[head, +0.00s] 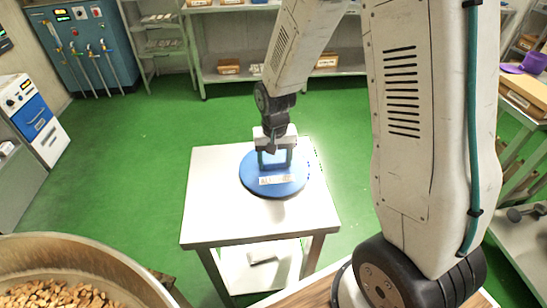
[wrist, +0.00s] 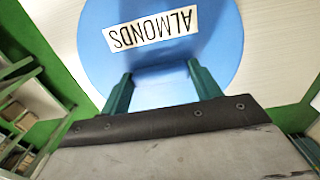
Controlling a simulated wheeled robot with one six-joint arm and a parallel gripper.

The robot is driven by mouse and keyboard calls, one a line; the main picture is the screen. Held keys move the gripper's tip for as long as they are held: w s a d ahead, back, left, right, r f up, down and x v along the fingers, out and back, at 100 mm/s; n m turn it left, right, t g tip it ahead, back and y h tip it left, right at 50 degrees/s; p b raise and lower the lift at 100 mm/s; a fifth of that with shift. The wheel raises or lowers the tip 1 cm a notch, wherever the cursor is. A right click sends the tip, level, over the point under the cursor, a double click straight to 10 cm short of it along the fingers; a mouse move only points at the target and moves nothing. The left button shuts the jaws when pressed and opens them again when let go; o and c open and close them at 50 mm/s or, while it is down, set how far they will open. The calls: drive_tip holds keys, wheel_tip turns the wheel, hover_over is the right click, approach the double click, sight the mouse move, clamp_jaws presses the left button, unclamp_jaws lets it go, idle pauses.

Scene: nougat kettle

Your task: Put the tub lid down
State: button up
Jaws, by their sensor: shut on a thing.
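The tub lid (head: 250,176) is a round blue disc with a white label reading ALMONDS. In the head view it is level over the middle of a small white-topped table (head: 205,215); whether it touches the top or hovers just above I cannot tell. My gripper (head: 275,158) points down over the lid and is shut on its raised blue handle. In the wrist view the lid (wrist: 110,65) fills the upper middle, with my teal fingers (wrist: 162,88) at either side of the handle. The handle's grip is partly hidden.
A large round metal vessel (head: 100,250) holding brown nuts stands at the lower left. A blue-and-white machine (head: 35,120) is at the left. Shelves with boxes (head: 230,68) line the back. Bare table top surrounds the lid, and green floor lies around the table.

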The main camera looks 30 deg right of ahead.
sight(275, 162)
drive_tip(key=shift+f, duration=0.2)
drive_tip(key=o, duration=1)
drive_tip(key=shift+r, duration=0.15)
wheel_tip(275, 162, up, 12)
drive_tip(key=s+r+n, duration=0.1)
drive_tip(key=s+r, duration=0.3)
drive_tip(key=s, duration=0.4)
drive_tip(key=s+r+n, duration=0.1)
drive_tip(key=s+r, duration=0.3)
drive_tip(key=s, duration=0.4)
drive_tip(key=s+r+n+t, duration=0.1)
drive_tip(key=s+r, duration=0.4)
drive_tip(key=s, duration=0.3)
drive_tip(key=shift+s+d+n, duration=0.25)
drive_tip(key=shift+d+n, duration=0.05)
